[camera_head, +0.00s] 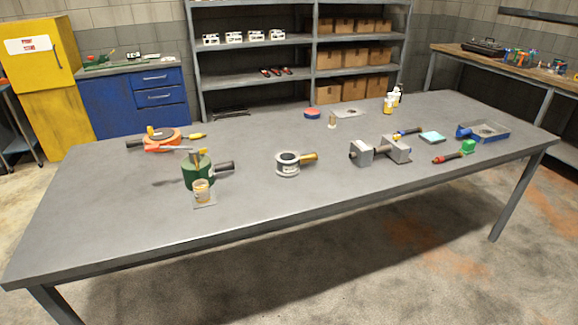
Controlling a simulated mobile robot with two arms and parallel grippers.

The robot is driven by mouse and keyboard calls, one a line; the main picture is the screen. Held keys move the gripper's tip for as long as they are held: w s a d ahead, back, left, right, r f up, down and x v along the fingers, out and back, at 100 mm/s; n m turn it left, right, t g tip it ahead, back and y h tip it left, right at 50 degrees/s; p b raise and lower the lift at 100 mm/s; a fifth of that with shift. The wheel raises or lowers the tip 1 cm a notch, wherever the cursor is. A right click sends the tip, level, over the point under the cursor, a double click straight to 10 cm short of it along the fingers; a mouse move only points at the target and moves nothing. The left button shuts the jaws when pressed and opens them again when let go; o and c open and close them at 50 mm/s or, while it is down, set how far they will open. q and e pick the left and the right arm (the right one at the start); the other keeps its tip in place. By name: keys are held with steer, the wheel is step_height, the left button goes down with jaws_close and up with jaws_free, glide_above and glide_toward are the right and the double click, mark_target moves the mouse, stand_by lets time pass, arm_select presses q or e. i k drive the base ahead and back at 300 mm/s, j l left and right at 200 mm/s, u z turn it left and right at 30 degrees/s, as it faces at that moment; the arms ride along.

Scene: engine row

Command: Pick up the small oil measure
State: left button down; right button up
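Several vessels that could be oil measures stand on the long grey table (120,210). A green can (190,175) with a dark side handle stands at the left front. A silver-grey round vessel (288,168) with a dark opening, a pale label and a yellow-and-dark part at its right stands near the middle. A low orange round item (160,142) lies behind the green can. I cannot tell for sure which of these is the small oil measure. Neither gripper shows in the head view.
A small jar (201,192) stands close in front of the green can. The table's front left is clear.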

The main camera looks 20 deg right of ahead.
mark_target(201, 193)
steer(key=i+l, duration=0.2)
steer(key=l, duration=0.15)
steer(key=i+l+u, duration=0.15)
steer(key=l+u, duration=0.15)
steer(key=l, duration=0.15)
steer(key=i+l+u, duration=0.25)
steer(key=l, duration=0.25)
steer(key=l+u, duration=0.3)
steer(key=l, duration=0.15)
